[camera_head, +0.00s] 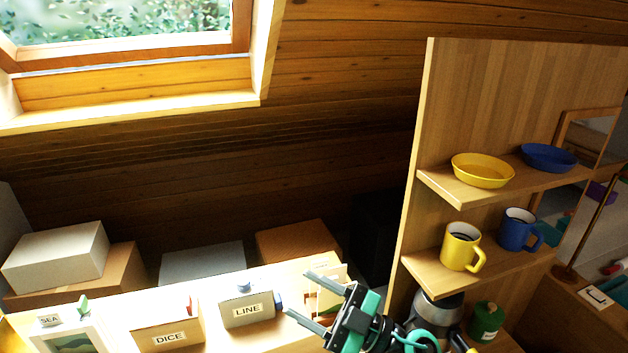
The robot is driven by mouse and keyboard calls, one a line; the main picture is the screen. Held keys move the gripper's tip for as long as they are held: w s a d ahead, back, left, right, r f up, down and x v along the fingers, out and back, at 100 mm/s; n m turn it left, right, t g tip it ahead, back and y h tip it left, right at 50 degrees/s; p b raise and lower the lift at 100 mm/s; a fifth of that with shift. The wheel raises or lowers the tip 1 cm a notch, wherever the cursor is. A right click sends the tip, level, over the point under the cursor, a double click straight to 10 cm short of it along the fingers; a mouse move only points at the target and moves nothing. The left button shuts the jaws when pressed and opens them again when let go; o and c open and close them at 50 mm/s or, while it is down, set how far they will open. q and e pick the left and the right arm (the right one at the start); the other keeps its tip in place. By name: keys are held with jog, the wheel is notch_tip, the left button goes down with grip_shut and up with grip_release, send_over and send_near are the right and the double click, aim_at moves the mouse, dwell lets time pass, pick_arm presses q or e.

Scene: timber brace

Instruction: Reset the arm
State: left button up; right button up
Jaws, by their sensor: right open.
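My right gripper (306,294) shows at the bottom centre of the head view, with its two grey fingers spread and pointing left. Nothing is between the fingers. It is over the right end of a pale, brightly lit wooden surface (225,284), to the right of a box labelled LINE (247,311). Whether it touches anything there I cannot tell. My left gripper does not show.
A DICE box (170,337) and a SEA box (49,321) stand further left. Right, a wooden shelf unit (462,110) holds a yellow plate (482,171), blue plate (549,157), yellow mug (460,247) and blue mug (517,230). A green canister (486,323) stands below.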

jog(key=w+d+f+m+t+h, duration=0.2)
jog(key=w+d+m+t+h, duration=0.2)
jog(key=d+m+t+h, duration=0.85)
jog(key=s+d+f+m+g+h, duration=0.3)
jog(key=d+f+m+g+h, duration=0.2)
jog(key=d+f+m+h, duration=0.5)
jog(key=s+d+f+n+g+y, duration=0.1)
jog(key=s+f+n+g, duration=0.1)
jog(key=s+f+g, duration=0.7)
jog(key=s+f+n+g+y, duration=0.1)
jog(key=s+f+n+g, duration=0.2)
jog(key=s+f, duration=0.9)
jog(key=f, duration=1.3)
jog(key=s+f, duration=0.2)
jog(key=f, duration=1.2)
jog(key=s+d+f+g, duration=0.1)
jog(key=s+f, duration=0.8)
jog(key=s+d+f+g, duration=0.1)
jog(key=s+d+f, duration=0.1)
jog(key=s+f, duration=0.7)
jog(key=shift+d+f, duration=0.25)
